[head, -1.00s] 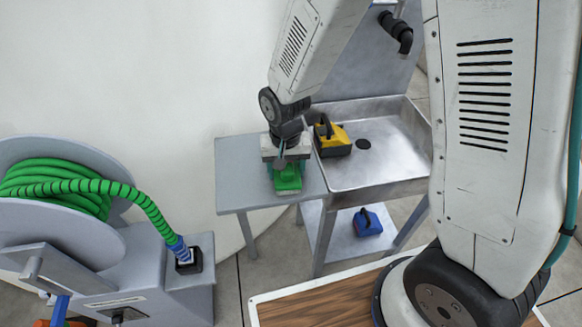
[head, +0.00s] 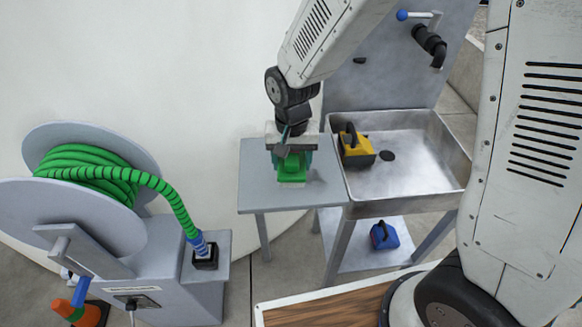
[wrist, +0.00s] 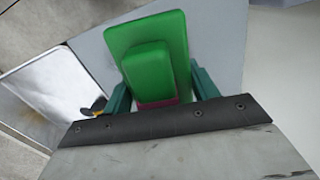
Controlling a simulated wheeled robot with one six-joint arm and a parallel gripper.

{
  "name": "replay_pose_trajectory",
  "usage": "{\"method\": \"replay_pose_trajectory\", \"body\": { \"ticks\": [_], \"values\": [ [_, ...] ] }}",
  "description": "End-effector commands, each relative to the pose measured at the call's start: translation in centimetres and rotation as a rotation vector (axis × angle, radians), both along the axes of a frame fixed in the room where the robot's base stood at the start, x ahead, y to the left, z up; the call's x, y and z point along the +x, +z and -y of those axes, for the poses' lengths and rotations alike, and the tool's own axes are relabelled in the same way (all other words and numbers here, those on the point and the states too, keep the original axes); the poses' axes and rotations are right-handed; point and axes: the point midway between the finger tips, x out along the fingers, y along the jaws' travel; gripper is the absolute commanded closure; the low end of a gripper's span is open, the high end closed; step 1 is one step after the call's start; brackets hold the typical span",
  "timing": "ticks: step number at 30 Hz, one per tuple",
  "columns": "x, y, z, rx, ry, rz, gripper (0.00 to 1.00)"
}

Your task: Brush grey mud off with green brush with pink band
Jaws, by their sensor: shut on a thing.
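The green brush (head: 292,178) is at my gripper (head: 291,160), over the grey side table. In the wrist view the brush (wrist: 150,50) shows its green back, its raised green grip block and a strip of pink band (wrist: 158,103) low on the block. My gripper (wrist: 160,88) has its teal fingers on either side of the block and is shut on it. I cannot tell whether the brush touches the table top. I make out no grey mud in these views.
The grey side table (head: 258,190) adjoins a metal sink (head: 425,165). A yellow brush-like block (head: 356,150) sits in the sink, and a blue one (head: 384,236) lies on the shelf below. A reel with green hose (head: 90,170) stands at left. The sink's right side is clear.

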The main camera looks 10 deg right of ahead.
Motion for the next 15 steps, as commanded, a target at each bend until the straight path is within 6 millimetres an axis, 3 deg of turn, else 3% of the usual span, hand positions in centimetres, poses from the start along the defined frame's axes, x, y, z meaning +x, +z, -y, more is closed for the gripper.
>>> {"method": "replay_pose_trajectory", "body": {
  "ticks": [9, 15],
  "values": [
    [0.1, 2.6, 0.3, 0.001, -0.004, 0.001, 0.78],
    [0.0, 2.8, 0.3, 0.000, -0.004, -0.001, 0.78]
  ]
}}
